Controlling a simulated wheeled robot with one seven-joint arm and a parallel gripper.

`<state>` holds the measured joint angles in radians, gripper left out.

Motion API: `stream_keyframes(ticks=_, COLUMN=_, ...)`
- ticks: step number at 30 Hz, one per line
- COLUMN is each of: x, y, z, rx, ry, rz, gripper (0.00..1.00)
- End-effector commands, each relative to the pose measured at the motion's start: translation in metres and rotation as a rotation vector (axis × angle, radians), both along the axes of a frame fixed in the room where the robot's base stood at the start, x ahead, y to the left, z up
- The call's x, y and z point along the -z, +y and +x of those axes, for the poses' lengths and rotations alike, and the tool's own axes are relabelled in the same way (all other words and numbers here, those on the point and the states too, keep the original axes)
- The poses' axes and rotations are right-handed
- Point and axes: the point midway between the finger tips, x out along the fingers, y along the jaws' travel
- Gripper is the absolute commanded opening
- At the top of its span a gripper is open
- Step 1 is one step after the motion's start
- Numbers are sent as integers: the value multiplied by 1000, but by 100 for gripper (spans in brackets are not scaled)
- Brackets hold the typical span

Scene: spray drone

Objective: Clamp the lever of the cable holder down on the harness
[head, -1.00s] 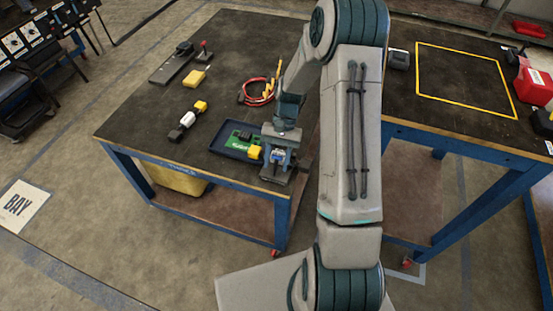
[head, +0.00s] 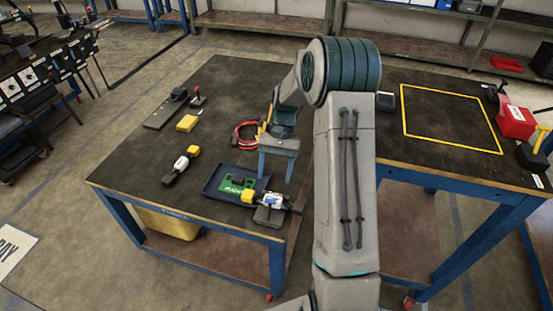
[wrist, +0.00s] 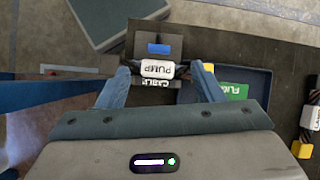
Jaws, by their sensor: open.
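The cable holder (head: 268,216) sits at the table's near edge, in front of the blue tray. In the wrist view its dark plate (wrist: 172,42) carries a small blue part (wrist: 158,48); I cannot tell whether this is the lever or how the lever is angled. The harness, with its white PUMP label (wrist: 158,69), crosses the holder; its label also shows in the head view (head: 274,199). My gripper (head: 276,177) is open and empty above the holder. In the wrist view its fingers (wrist: 166,78) stand left and right of the label, apart from it.
A blue tray (head: 210,187) with a green board (head: 233,187) lies beside the holder, with a yellow block (head: 248,196) close by. A red cable coil (head: 243,136) lies behind. Yellow, white and dark parts lie further left. A second table (head: 450,115) stands right.

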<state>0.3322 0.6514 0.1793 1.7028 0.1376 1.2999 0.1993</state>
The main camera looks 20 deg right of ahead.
Motion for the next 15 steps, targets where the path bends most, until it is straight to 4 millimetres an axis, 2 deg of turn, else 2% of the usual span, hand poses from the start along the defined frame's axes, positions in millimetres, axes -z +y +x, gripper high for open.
stream_keyframes(ticks=1, x=-9, y=-3, z=5, rx=1, ry=-4, rz=-1, gripper=61)
stream_keyframes(ticks=6, x=-27, y=-10, z=14, rx=0, ry=-2, rz=-1, gripper=61)
stream_keyframes(ticks=15, x=-33, y=-12, z=16, rx=0, ry=0, rz=0, gripper=61)
